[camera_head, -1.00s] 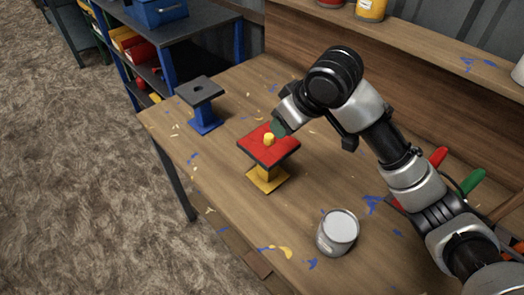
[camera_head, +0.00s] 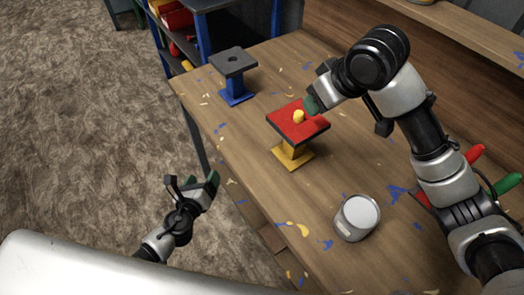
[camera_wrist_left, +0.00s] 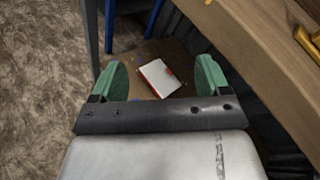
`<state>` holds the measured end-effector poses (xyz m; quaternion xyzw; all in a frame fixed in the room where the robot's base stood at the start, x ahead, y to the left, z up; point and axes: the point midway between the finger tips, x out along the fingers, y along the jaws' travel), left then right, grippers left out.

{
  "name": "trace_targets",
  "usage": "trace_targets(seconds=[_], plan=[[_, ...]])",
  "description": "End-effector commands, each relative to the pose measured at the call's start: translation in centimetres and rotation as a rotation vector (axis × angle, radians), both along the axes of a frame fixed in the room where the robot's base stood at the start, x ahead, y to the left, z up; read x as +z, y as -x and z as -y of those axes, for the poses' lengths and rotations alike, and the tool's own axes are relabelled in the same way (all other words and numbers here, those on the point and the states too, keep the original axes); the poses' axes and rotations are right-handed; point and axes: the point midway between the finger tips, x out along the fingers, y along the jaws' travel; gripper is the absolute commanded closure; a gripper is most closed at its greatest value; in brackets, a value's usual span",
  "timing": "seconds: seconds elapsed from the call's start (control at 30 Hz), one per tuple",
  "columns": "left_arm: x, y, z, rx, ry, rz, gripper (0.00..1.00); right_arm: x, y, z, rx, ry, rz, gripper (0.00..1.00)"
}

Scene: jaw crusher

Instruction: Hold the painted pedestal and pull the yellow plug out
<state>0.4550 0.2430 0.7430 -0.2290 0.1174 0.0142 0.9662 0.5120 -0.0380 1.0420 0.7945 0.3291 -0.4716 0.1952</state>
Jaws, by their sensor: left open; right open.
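The painted pedestal (camera_head: 292,150) stands upright on the workbench, with a red square top and a yellow stem and base. The yellow plug (camera_head: 299,117) sits at the middle of its red top. My right gripper (camera_head: 311,103) is right beside the plug, at its upper right; its green fingertips are partly hidden, and I cannot tell whether they touch the plug. My left gripper (camera_head: 197,184) is open and empty, off the bench's front edge, left of and lower in the picture than the pedestal. Its two green fingers stand wide apart in the left wrist view (camera_wrist_left: 163,78).
A blue pedestal (camera_head: 236,88) with a dark holed top stands at the bench's far left corner. A grey-white can (camera_head: 356,217) stands right of the painted pedestal, nearer the front. The bench (camera_head: 250,160) has paint flecks. A red-and-white object (camera_wrist_left: 159,78) lies below bench level.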

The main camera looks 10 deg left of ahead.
Motion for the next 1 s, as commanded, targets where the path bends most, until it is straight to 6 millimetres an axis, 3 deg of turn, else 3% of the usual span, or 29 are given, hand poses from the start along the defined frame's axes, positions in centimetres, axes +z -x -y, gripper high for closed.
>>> trace_targets(seconds=[0.03, 0.1, 0.17, 0.23, 0.4, 0.5, 0.77, 1.0], plan=[[3.1, -0.5, 0.9, -0.056, -0.101, 0.085, 0.23, 0.0, 0.0, 0.0, 0.000, 0.000, 0.000, 0.57], [7.1, -0.8, 2.2, -0.116, -0.246, 0.203, 0.23, 0.0, 0.0, 0.0, 0.000, 0.000, 0.000, 0.57], [10.4, -0.8, 3.6, -0.167, -0.361, 0.306, 0.23, 0.0, 0.0, 0.0, 0.000, 0.000, 0.000, 0.57], [13.3, -1.3, 6.5, -0.278, -0.437, 0.395, 0.23, 0.0, 0.0, 0.0, 0.000, 0.000, 0.000, 0.57], [13.8, -2.4, 12.6, -0.563, -0.382, 0.403, 0.23, 0.0, 0.0, 0.0, 0.000, 0.000, 0.000, 0.57], [14.2, -2.4, 14.8, -0.680, -0.364, 0.406, 0.23, 0.0, 0.0, 0.0, 0.000, 0.000, 0.000, 0.57], [14.6, -2.6, 17.4, -0.798, -0.348, 0.411, 0.23, 0.0, 0.0, 0.0, 0.000, 0.000, 0.000, 0.57], [14.6, -5.3, 20.0, -0.796, -0.344, 0.410, 0.23, 0.0, 0.0, 0.0, 0.000, 0.000, 0.000, 0.57]])
